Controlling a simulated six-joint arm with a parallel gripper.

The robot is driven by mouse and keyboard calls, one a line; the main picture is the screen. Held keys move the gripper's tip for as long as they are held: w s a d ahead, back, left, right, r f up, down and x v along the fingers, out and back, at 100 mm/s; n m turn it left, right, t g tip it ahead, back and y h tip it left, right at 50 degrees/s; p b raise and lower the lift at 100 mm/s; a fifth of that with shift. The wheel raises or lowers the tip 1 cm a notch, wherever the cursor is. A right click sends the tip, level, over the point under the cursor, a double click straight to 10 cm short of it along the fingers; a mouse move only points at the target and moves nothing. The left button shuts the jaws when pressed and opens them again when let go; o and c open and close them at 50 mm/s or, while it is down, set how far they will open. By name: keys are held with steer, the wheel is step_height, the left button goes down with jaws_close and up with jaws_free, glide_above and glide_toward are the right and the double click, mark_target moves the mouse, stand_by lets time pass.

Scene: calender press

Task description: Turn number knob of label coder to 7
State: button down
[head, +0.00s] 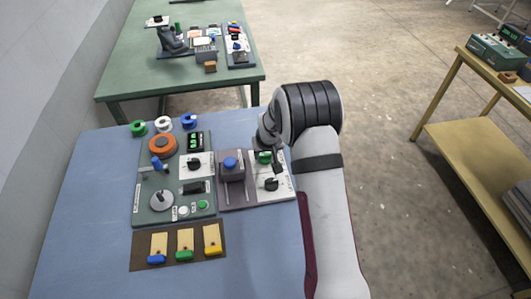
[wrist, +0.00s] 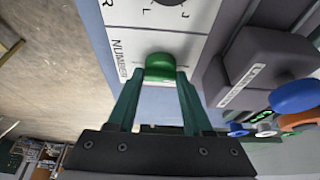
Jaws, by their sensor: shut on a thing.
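The number knob (wrist: 160,66) is a green knob on a white panel (wrist: 140,16), beside the printed word NUMBER. My gripper (wrist: 158,78) has its two green fingers on either side of the knob and is shut on it. In the head view the green knob (head: 264,157) shows at the top of the white panel, just below my gripper (head: 269,146). The number the knob points to cannot be read; the fingers hide part of its scale. A second, black knob (head: 271,184) sits lower on the same panel. The label coder's grey block (head: 233,167) stands left of the panel.
Left of the coder is a grey-green panel (head: 150,205) with an orange dial, a lever and buttons. Below it is a brown tray (head: 140,254) with several coloured-handled pieces. Green, white and blue rolls stand behind. The blue table's left side (head: 85,190) is bare.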

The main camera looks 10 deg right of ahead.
steer(key=m+h, duration=0.1)
steer(key=m, duration=0.1)
steer(key=m+h, duration=0.1)
steer(key=m, duration=0.2)
steer(key=shift+a+m+g, duration=0.2)
steer(key=shift+m+g, duration=0.1)
steer(key=m+g+h, duration=0.1)
steer(key=m, duration=0.5)
steer(key=shift+w+a+g+h, duration=0.1)
steer(key=shift+w+g+h, duration=0.05)
steer(key=shift+g+h, duration=0.25)
steer(key=m+g, duration=0.1)
steer(key=m, duration=0.2)
steer(key=m+g, duration=0.1)
steer(key=m, duration=0.1)
steer(key=shift+w+a+f+m+h, duration=0.1)
steer(key=shift+m+h, duration=0.2)
steer(key=shift+m, duration=0.1)
steer(key=m+g, duration=0.2)
steer(key=m, duration=0.3)
steer(key=shift+w+m, duration=0.15)
steer(key=shift+m, duration=0.15)
steer(key=shift+c, duration=1.6)
jaws_free()
